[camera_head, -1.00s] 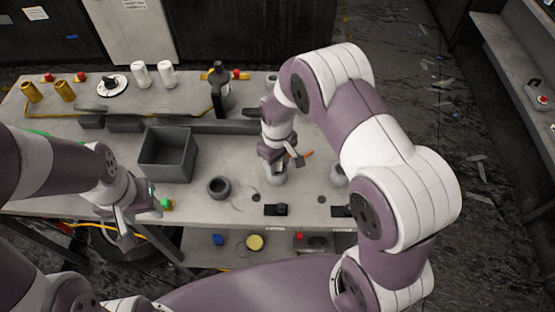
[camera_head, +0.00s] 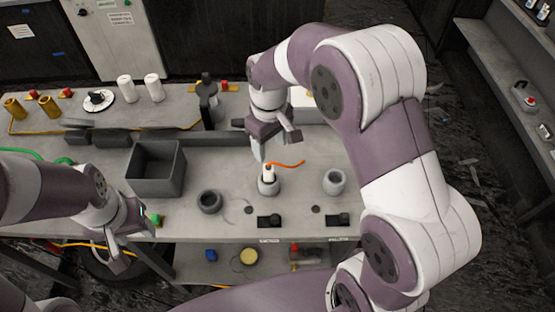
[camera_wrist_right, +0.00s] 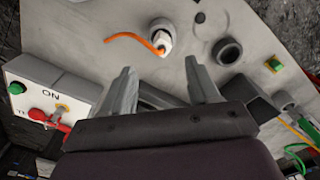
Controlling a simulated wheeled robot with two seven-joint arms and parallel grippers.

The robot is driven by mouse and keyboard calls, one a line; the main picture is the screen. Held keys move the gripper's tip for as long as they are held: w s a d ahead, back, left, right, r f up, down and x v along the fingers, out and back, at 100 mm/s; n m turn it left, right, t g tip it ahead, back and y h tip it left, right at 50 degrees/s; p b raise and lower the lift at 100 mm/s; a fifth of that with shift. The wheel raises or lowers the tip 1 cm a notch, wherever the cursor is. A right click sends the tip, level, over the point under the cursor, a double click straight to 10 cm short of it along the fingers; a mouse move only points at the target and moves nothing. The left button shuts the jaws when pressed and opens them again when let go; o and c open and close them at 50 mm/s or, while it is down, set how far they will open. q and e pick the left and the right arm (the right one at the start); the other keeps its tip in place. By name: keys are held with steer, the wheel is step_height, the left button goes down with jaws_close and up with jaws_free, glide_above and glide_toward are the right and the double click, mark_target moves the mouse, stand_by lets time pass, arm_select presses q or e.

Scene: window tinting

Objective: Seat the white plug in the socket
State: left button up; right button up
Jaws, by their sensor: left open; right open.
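The white plug (camera_head: 267,171), with an orange cable at its top, stands about upright in a round light-grey socket (camera_head: 268,187) on the bench. How deep it sits I cannot tell. The right wrist view also shows the plug (camera_wrist_right: 161,38), beyond my fingertips. My right gripper (camera_head: 275,146) is open and empty, above and behind the plug, apart from it; its two fingers show in the right wrist view (camera_wrist_right: 160,75). My left gripper (camera_head: 130,248) is open at the bench's front left edge, away from the plug.
A similar grey cup (camera_head: 334,182) stands right of the socket, and a dark ring (camera_head: 209,202) left of it. A grey bin (camera_head: 157,168) stands further left. A white box with a green button and a red lever (camera_wrist_right: 45,95) is near my right gripper.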

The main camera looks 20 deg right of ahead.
steer(key=s+d+m+t, duration=0.1)
steer(key=s+d+m, duration=0.4)
steer(key=s, duration=0.8)
steer(key=shift+d, duration=0.15)
